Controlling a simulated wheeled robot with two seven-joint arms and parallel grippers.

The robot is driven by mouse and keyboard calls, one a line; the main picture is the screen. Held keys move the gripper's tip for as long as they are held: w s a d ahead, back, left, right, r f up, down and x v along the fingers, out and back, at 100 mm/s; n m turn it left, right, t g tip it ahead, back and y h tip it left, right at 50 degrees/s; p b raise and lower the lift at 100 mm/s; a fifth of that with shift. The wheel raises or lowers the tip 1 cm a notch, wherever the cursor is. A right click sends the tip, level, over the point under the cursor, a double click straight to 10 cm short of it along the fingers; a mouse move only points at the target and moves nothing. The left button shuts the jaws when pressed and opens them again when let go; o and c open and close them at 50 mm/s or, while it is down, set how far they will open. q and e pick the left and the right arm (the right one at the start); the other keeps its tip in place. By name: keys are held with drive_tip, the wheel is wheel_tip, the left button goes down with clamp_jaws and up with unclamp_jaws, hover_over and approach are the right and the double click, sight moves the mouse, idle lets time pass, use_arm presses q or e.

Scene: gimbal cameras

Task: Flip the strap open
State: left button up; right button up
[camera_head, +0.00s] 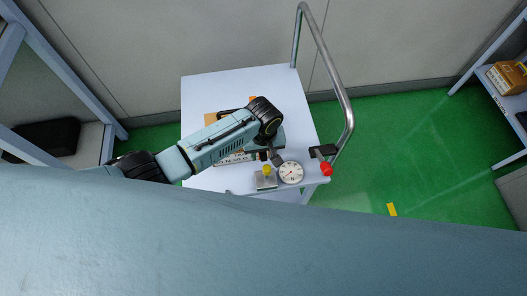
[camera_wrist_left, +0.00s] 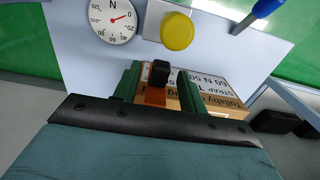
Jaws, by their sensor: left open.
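A cardboard box with a printed label (camera_wrist_left: 225,88) lies on the cart top; its brown edge also shows in the head view (camera_head: 211,119), mostly hidden by my left arm. An orange strap with a black end (camera_wrist_left: 159,73) shows between the fingers of my left gripper (camera_wrist_left: 158,82) in the left wrist view. The gripper is open, with one dark green finger on each side of the strap; I cannot tell whether either touches it. In the head view my left arm covers most of the strap and box. My right gripper is out of view.
A round dial gauge (camera_head: 291,172) and a yellow button (camera_head: 267,170) on a grey base stand at the cart's near edge. A red knob (camera_head: 326,169) is at the near right corner. A metal handrail (camera_head: 329,62) rises at right. The far part of the cart top is clear.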

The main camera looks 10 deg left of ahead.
use_arm(q)
clamp_jaws()
